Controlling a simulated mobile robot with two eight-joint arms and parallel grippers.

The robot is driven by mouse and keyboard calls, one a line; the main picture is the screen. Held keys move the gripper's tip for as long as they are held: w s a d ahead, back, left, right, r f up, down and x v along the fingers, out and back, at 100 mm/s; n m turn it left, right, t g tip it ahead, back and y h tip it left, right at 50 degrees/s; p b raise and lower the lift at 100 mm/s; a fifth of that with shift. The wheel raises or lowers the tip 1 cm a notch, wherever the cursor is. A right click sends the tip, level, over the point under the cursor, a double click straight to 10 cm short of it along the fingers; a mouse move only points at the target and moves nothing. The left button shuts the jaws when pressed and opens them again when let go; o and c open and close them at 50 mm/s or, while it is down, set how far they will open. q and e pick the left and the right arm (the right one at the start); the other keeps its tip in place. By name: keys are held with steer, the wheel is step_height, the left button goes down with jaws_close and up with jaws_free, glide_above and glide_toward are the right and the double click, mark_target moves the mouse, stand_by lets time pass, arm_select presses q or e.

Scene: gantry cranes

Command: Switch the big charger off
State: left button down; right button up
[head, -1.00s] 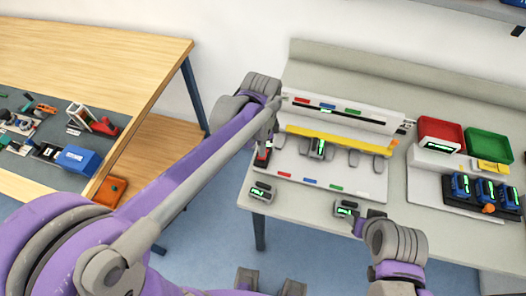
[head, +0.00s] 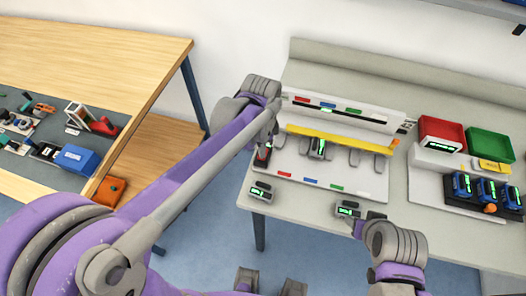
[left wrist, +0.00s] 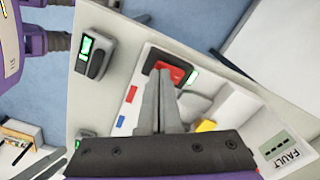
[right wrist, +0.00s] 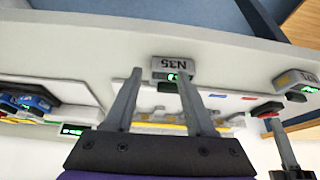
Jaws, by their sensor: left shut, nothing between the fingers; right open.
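A white unit (head: 335,170) with a yellow bar, grey slots and coloured labels stands on the bench. At its left end is a red rocker-like switch (left wrist: 173,71) with a green light beside it. I cannot tell for sure whether this unit is the big charger. My left gripper (left wrist: 166,76) is shut and empty, with its tips close by the switch; contact is unclear. In the head view my left gripper (head: 271,135) is partly hidden by its arm. My right gripper (right wrist: 160,85) is open around or just before a grey device marked N35 (right wrist: 172,66) at the bench front.
Another grey handset (head: 260,191) sits at the front left bench edge. To the right are a red bin (head: 440,130), a green bin (head: 488,146) and a black rack (head: 460,197) of blue devices with an orange knob (head: 489,209). A wooden table (head: 120,60) stands left.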

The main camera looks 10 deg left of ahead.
arm_select(q)
steer(key=shift+f, duration=0.4)
arm_select(e)
steer(key=shift+s+f, duration=0.1)
steer(key=shift+f, duration=0.25)
steer(key=shift+r, duration=0.1)
arm_select(q)
steer(key=shift+r+p, duration=1.7)
steer(key=shift+r, duration=1.85)
arm_select(e)
steer(key=r, duration=0.1)
steer(key=w+r, duration=0.1)
steer(key=r, duration=0.1)
steer(key=w+r, duration=0.1)
steer(key=r, duration=0.1)
arm_select(q)
steer(key=s+a+f+n+t, duration=0.1)
steer(key=s+a+n+t, duration=0.2)
steer(key=s+n, duration=0.3)
steer(key=s+a+f+n+t, duration=0.1)
steer(key=s+a+n+t, duration=0.1)
steer(key=s+n, duration=0.4)
steer(key=shift+a+f+t, duration=0.35)
steer(key=shift+a+t, duration=0.05)
steer(key=shift+a, duration=0.4)
